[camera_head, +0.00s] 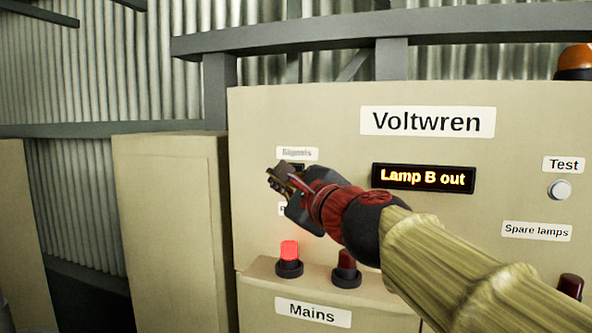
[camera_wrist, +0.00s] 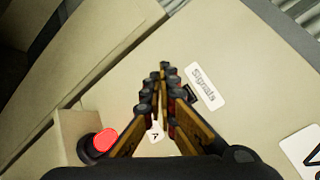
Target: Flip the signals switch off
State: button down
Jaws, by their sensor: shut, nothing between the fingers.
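The signals switch (camera_head: 291,166) is a small dark part under the white "Signals" label (camera_head: 297,153) on the beige Voltwren panel (camera_head: 262,120). My gripper (camera_head: 274,178) covers most of it, so its position cannot be read. In the wrist view, the label (camera_wrist: 204,85) lies right of the fingertips, and a bit of the dark switch (camera_wrist: 188,94) shows beside the right finger. My gripper (camera_wrist: 163,70) is shut and empty, its tips close to the panel at the switch. Whether they touch it cannot be told.
A lit red lamp (camera_head: 289,255) and a dark red lamp (camera_head: 346,267) stand on the ledge below. A display (camera_head: 423,178) reads "Lamp B out". A Test button (camera_head: 559,190) and an amber beacon (camera_head: 575,61) are at right. Another beige cabinet (camera_head: 170,220) stands left.

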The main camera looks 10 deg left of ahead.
jog(key=w, duration=0.6)
jog(key=shift+w+d+r, duration=0.2)
jog(key=shift+d+r, duration=0.05)
jog(key=shift+r, duration=0.1)
jog(key=shift+w, duration=0.15)
dwell(1.1)
jog(key=shift+w+r, duration=0.1)
jog(key=shift+w, duration=0.2)
jog(key=shift+w, duration=0.3)
dwell(0.7)
jog(key=shift+s, duration=0.2)
jog(key=shift+s, duration=0.65)
jog(key=s, duration=0.5)
jog(key=shift+a+f, duration=0.2)
jog(key=shift+f, duration=0.15)
